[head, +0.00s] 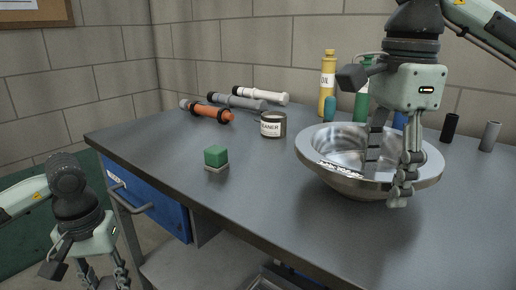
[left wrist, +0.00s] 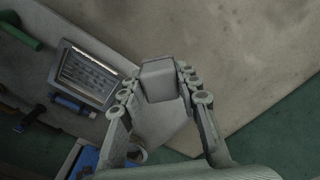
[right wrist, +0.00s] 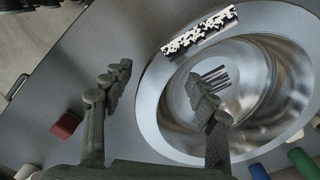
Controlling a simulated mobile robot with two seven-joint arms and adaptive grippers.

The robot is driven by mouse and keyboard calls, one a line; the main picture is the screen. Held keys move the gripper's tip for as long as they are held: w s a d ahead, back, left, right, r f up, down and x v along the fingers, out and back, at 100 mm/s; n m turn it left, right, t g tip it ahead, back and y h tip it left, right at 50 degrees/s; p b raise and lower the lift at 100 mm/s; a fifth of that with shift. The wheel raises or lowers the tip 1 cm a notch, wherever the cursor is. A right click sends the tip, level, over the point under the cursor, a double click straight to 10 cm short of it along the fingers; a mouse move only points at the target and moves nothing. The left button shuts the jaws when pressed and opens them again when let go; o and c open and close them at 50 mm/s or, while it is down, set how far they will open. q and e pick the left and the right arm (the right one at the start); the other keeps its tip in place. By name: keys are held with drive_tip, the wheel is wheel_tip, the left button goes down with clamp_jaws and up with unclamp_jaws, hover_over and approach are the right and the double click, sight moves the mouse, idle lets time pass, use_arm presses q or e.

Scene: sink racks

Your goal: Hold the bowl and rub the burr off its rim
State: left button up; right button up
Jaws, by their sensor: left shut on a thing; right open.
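The shiny metal bowl (head: 433,168) stands upright on the grey worktop. A black-and-white speckled burr strip (head: 340,170) lies along its front-left rim; it also shows in the right wrist view (right wrist: 200,31). My right gripper (head: 386,185) is open over the bowl's rim. In the right wrist view one finger is over the inside of the bowl and the other is outside the rim (right wrist: 150,110); contact cannot be told. My left gripper (head: 104,283) is low at the left, off the worktop, shut on a grey block (left wrist: 160,80).
A green block (head: 215,157) on a pale base sits left of the bowl. A red block (right wrist: 65,126) lies near the bowl. The front-left worktop is clear.

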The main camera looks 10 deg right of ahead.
drive_tip(key=shift+f, duration=0.3)
drive_tip(key=shift+c, duration=0.5)
clamp_jaws()
